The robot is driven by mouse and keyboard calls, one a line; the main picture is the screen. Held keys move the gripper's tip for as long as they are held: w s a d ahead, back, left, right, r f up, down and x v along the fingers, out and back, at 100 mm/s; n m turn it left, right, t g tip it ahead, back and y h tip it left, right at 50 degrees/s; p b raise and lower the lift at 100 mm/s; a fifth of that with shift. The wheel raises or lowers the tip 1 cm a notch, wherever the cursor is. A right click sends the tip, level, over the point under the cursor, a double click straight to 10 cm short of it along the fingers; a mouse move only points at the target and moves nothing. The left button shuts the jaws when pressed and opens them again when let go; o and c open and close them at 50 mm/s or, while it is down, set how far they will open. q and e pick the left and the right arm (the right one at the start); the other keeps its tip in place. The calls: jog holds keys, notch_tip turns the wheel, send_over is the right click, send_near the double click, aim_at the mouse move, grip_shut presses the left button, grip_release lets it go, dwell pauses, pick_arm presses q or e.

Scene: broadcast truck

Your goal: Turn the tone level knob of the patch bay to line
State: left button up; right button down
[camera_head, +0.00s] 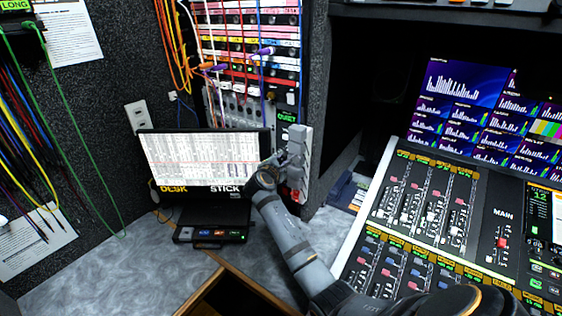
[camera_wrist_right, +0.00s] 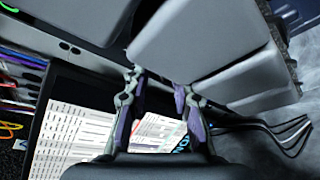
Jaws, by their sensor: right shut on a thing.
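The patch bay (camera_head: 245,45) is an upright rack of jack rows with coloured cables, at the top centre of the head view. My right gripper (camera_head: 282,163) is at the rack's lower right, beside a stack of grey blocks (camera_head: 298,146). In the right wrist view the two fingers (camera_wrist_right: 160,82) reach up to a grey panel and large grey blocks (camera_wrist_right: 200,50). The right gripper is shut on a small part there, which I take for the tone level knob. The knob and its pointer are hidden, so its setting cannot be read. My left gripper is not in view.
A monitor (camera_head: 205,160) stands just left of the gripper, with a black button box (camera_head: 210,234) below it. A mixing console (camera_head: 425,215) fills the right side. Cables hang in front of the patch bay.

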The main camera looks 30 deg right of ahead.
jog(key=shift+f+m, duration=0.15)
jog(key=shift+m, duration=0.25)
jog(key=shift+t+b, duration=0.3)
jog(key=shift+b, duration=0.05)
jog(key=c, duration=1.4)
grip_release()
jog(key=v, duration=0.7)
jog(key=shift+s+a, duration=0.15)
jog(key=shift+a, duration=0.1)
